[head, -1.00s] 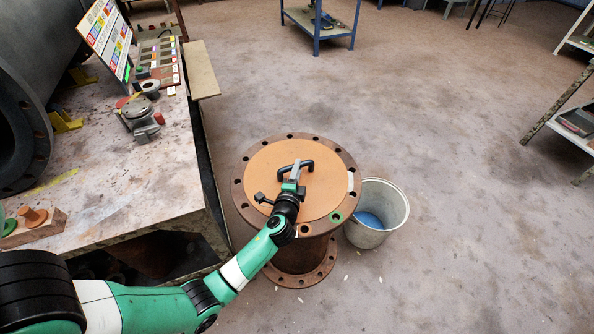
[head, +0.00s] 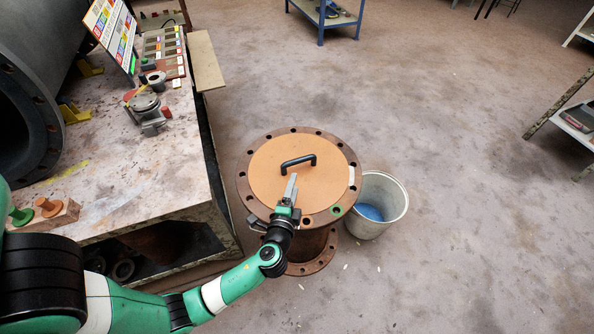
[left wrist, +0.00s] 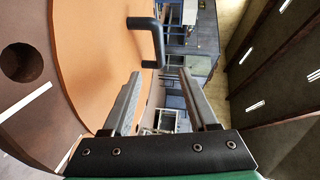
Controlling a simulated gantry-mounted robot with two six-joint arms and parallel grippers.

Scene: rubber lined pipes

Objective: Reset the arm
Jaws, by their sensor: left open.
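My left gripper (head: 289,190) is over the near part of the orange round cover (head: 268,180) on top of the upright rusty flanged pipe (head: 311,246). Its fingers are apart and nothing is between them. The black cover handle (head: 298,162) stands free just beyond the fingertips. In the left wrist view the two fingers (left wrist: 160,95) are spread, with the black handle (left wrist: 150,40) ahead of them and the orange cover (left wrist: 100,50) to the left. My right gripper is in neither view.
A workbench (head: 130,180) with a sample board, tools and a wooden block with green and orange plugs (head: 45,212) is on the left. A grey bucket (head: 380,205) stands right of the pipe. The floor beyond is open.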

